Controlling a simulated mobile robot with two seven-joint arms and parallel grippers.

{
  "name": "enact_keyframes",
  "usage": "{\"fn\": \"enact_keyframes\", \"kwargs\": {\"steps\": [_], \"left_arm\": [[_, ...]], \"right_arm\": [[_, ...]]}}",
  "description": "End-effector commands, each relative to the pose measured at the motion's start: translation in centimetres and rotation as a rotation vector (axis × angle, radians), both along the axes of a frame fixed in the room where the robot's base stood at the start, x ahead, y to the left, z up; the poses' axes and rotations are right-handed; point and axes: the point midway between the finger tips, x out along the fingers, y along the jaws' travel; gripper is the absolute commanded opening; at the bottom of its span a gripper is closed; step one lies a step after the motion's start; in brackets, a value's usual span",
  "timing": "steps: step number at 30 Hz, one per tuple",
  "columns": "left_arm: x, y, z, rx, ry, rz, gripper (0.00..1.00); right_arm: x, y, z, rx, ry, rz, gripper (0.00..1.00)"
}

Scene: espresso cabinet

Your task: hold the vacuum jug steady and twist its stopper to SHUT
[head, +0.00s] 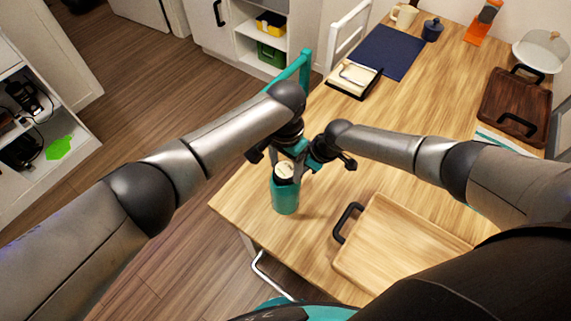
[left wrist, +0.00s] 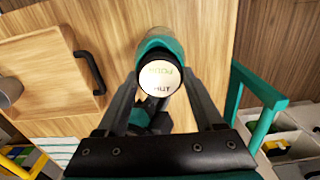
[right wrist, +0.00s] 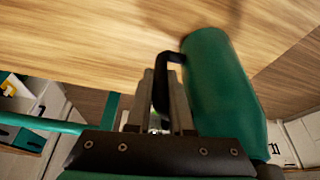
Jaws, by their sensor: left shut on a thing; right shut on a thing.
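The teal vacuum jug (head: 286,197) stands upright near the front left corner of the wooden table. Its stopper (left wrist: 158,84) has a round cream top with a dark rim; the letters POUR and part of SHUT show on it, upside down. My left gripper (head: 288,160) reaches down from above, its fingers shut on either side of the stopper. My right gripper (right wrist: 160,92) comes from the side and is shut on the jug's black handle (right wrist: 171,57). The jug's body (right wrist: 220,85) is beside its fingers. The pointer mark is not readable.
A wooden tray (head: 372,262) with a black handle lies right of the jug. A teal rail (head: 292,70) runs beside the table's left edge. A small tray (head: 350,92), a dark blue mat (head: 385,52) and a dark board (head: 512,100) lie farther back. Bare table surrounds the jug.

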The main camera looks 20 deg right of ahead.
Motion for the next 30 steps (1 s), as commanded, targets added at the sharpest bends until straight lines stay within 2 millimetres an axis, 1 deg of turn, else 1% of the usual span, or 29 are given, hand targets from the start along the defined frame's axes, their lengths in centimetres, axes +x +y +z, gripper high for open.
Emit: {"fn": "enact_keyframes", "kwargs": {"steps": [1, 4, 14, 20, 30], "left_arm": [[0.0, -0.01, 0.03, 0.0, 0.0, 0.0, 0.25], [0.0, -0.01, 0.04, 0.0, 0.0, 0.0, 0.14], [-0.01, -0.02, 0.04, -0.001, 0.001, -0.046, 0.13], [-0.06, -0.03, 0.04, 0.0, 0.002, -0.162, 0.13], [-0.06, -0.04, 0.05, -0.001, 0.001, -0.47, 0.13]], "right_arm": [[0.03, 0.01, 0.02, 0.001, -0.001, 0.0, 0.0], [0.03, 0.01, 0.02, 0.0, -0.001, 0.0, 0.0], [0.04, 0.0, 0.02, 0.0, -0.001, 0.0, 0.0], [0.04, 0.0, 0.02, 0.0, -0.001, 0.0, 0.0], [0.04, -0.02, 0.03, 0.0, -0.001, 0.0, 0.0]]}}
